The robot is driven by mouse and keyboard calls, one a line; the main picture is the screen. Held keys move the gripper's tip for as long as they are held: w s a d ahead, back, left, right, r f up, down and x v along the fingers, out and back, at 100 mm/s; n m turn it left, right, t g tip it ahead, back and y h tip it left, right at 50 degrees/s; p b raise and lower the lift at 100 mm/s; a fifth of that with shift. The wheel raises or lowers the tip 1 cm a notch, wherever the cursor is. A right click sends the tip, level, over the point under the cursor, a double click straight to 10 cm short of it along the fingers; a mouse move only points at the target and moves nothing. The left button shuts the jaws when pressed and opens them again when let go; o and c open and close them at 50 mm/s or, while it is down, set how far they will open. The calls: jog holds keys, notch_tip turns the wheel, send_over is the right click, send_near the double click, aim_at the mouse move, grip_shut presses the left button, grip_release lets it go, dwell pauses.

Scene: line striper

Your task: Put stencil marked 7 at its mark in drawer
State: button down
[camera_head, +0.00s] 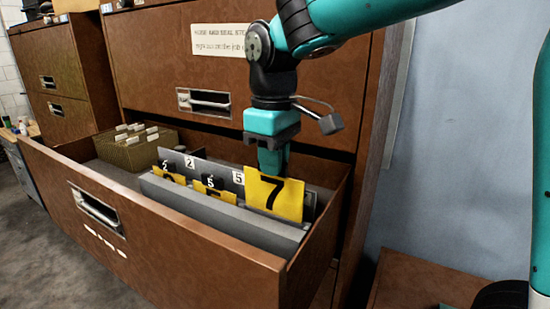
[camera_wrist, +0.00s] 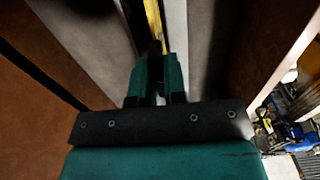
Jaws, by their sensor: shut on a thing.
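The yellow stencil marked 7 (camera_head: 278,200) stands upright at the right end of the grey rack (camera_head: 225,222) in the open brown drawer (camera_head: 180,238). My gripper (camera_head: 272,166) points down and is shut on its top edge. Its lower edge is at the rack, and I cannot tell whether it is fully seated in a slot. In the wrist view the fingers (camera_wrist: 158,75) close on the thin yellow edge of the stencil (camera_wrist: 153,18). Other yellow stencils (camera_head: 215,193) sit lower in the rack to the left. White number tags (camera_head: 238,177) show behind them, among them 2 and 5.
An olive file box (camera_head: 128,150) with white tabs stands in the drawer's left part. The cabinet front (camera_head: 165,55) with a paper sign (camera_head: 220,41) rises behind the drawer. The drawer's right wall is close to the stencil. A blue-grey wall (camera_head: 450,150) lies to the right.

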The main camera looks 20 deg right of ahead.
jog(key=shift+f+b, duration=2)
jog(key=shift+f, duration=1.5)
dwell(1.2)
jog(key=c, duration=1.1)
grip_release()
jog(key=o, duration=0.3)
jog(key=shift+r, duration=0.1)
notch_tip(320, 180, up, 7)
jog(key=p, duration=0.6)
jog(key=shift+p, duration=0.3)
jog(key=shift+s, duration=0.1)
